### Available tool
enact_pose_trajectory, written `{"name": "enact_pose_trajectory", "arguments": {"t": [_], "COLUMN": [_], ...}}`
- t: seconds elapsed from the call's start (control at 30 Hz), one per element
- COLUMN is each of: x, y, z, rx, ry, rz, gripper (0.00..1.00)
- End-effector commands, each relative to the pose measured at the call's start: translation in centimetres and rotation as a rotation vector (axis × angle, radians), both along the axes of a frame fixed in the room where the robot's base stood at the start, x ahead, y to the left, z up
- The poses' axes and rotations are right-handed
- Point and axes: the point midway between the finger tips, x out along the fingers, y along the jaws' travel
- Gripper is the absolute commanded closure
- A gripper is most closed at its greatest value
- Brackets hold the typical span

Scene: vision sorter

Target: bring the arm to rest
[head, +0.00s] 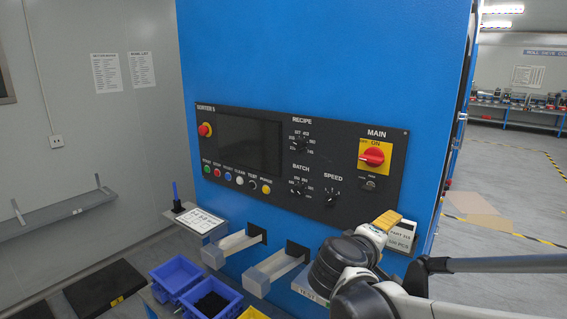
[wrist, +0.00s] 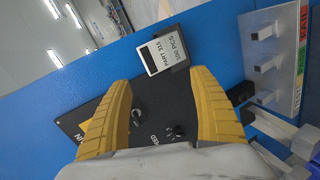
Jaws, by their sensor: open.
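My gripper (head: 386,220) is at the lower right of the head view, in front of the blue machine (head: 330,60) and below the right end of its black control panel (head: 237,145). Its yellow fingers are close to a white part card (head: 400,238) in that view. In the wrist view my gripper (wrist: 160,88) is open, its two yellow fingers wide apart with nothing held between them. The panel with its knobs (wrist: 175,132) shows behind the gap.
Two chutes (head: 232,246) stick out below the panel. Blue bins (head: 178,275) stand on the floor side at lower left. A small shelf with a label and a blue pen (head: 176,196) juts out left. Open floor (head: 490,200) lies to the right.

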Motion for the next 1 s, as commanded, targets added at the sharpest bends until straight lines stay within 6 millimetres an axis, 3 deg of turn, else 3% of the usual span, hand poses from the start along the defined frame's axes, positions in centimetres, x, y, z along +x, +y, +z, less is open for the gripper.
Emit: {"name": "enact_pose_trajectory", "arguments": {"t": [0.03, 0.17, 0.3, 0.43, 0.63, 1.0], "x": [-2.5, -8.7, -14.8, -18.7, -21.1, -21.2], "y": [-1.4, -2.3, -0.9, 1.4, 3.5, 3.6], "z": [-2.8, -8.4, -13.4, -16.4, -17.9, -17.9], "rx": [0.108, 0.427, 0.758, 0.999, 1.181, 1.189], "ry": [0.026, 0.086, 0.116, 0.120, 0.115, 0.115], "rz": [-0.030, -0.102, -0.172, -0.219, -0.248, -0.250], "gripper": [0.28, 0.28, 0.28, 0.28, 0.28, 0.28]}}
